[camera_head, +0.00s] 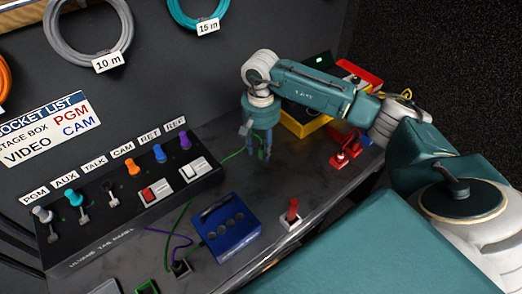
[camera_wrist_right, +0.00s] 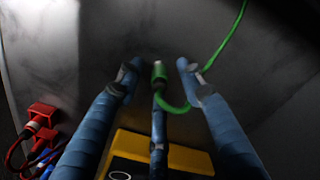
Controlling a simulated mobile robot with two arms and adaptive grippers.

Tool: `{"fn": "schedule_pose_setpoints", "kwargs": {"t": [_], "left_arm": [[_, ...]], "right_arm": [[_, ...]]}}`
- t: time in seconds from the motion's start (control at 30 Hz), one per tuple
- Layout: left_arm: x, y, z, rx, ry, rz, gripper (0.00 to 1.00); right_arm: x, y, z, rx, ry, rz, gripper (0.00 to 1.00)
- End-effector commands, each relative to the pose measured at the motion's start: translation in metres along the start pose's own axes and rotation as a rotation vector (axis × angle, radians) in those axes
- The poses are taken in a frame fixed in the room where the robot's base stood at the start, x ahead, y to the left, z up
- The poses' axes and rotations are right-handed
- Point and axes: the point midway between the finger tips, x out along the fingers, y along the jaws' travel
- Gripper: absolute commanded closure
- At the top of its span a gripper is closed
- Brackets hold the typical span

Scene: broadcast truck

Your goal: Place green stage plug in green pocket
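A green plug (camera_wrist_right: 158,73) on a green cable shows in the wrist view, between the fingertips of my right gripper (camera_wrist_right: 158,72). The two side fingers are apart with gaps on both sides of the plug, and the third finger is just below it. In the head view my right gripper (camera_head: 262,150) points down over the dark table, and the green cable (camera_head: 233,156) runs left from it. The plug is mostly hidden there by the fingers. A green-rimmed pocket (camera_head: 147,287) is partly visible at the bottom edge. My left gripper is not in view.
The labelled socket panel (camera_head: 120,215) stands at the left. A blue box (camera_head: 228,228) and a red plug in a pale holder (camera_head: 291,216) stand in front. Bare table lies around the gripper.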

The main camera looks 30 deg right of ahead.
Motion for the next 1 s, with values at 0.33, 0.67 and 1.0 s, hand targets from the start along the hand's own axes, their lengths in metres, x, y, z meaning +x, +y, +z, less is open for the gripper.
{"fn": "schedule_pose_setpoints", "kwargs": {"t": [0.33,0.67,1.0], "left_arm": [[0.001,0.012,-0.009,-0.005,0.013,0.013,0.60],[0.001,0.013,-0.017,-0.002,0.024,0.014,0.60],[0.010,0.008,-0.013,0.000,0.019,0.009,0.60]], "right_arm": [[0.000,0.000,0.000,0.000,0.000,0.000,1.00],[-0.003,0.000,0.000,0.000,0.000,-0.001,1.00],[-0.049,-0.001,-0.002,0.000,0.006,-0.004,1.00]]}}
